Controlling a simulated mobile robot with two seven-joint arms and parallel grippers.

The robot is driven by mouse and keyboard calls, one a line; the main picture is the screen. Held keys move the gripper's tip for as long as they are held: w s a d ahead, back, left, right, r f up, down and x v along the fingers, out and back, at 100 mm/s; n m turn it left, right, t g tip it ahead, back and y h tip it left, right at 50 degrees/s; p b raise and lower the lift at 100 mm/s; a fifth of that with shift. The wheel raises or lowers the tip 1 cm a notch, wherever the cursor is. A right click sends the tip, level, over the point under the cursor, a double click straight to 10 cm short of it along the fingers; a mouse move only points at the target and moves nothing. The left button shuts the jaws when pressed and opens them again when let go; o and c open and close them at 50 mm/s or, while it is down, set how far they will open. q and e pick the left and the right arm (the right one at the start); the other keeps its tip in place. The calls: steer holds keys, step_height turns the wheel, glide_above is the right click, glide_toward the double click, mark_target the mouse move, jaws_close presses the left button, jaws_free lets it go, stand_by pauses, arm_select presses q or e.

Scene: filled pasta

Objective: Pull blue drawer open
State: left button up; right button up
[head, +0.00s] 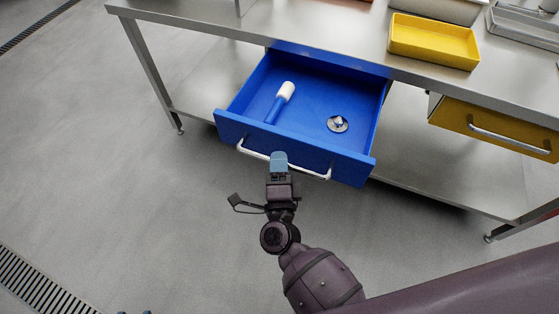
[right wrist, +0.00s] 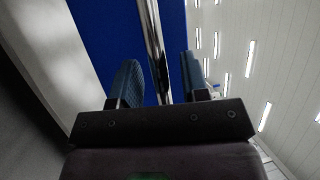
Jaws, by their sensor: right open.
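The blue drawer (head: 222,124) is pulled well out from under the steel table, its inside in full view. Its metal bar handle (head: 316,173) runs along the front face and also shows in the right wrist view (right wrist: 152,40). My right gripper (head: 279,160) is at the middle of the handle. In the right wrist view my right gripper (right wrist: 162,78) is open, with the bar between its two blue fingers and gaps on both sides. Small bluish tips at the bottom edge of the head view seem to be my left gripper (head: 135,312), mostly cut off.
A white-and-blue tool (head: 284,93) and a round metal piece (head: 338,124) lie in the drawer. A yellow drawer (head: 495,130) is at the right, partly out. A yellow tray (head: 434,42) stands on the steel table (head: 300,38). The floor in front is clear.

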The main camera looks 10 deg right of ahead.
arm_select(q)
steer(key=shift+s+f, duration=0.1)
arm_select(e)
steer(key=v, duration=1)
steer(key=shift+s, duration=0.15)
arm_select(q)
step_height(320, 180, up, 9)
steer(key=t+p, duration=0.1)
steer(key=p, duration=1)
steer(key=shift+n, duration=0.4)
arm_select(e)
steer(key=s+d+r+n+g+y, duration=0.2)
steer(key=s+d+n+g, duration=0.2)
steer(key=s+d+n, duration=0.4)
steer(key=s+d+r+n+g+y, duration=0.1)
steer(key=s+d+r+n+g, duration=0.2)
steer(key=s+d+n, duration=0.4)
steer(key=d+n+g, duration=0.1)
steer(key=d+n, duration=0.4)
steer(key=d, duration=0.1)
steer(key=shift+s+r+n+g+y, duration=0.15)
steer(key=shift+s+n+g+y, duration=0.15)
steer(key=shift+s+y, duration=0.1)
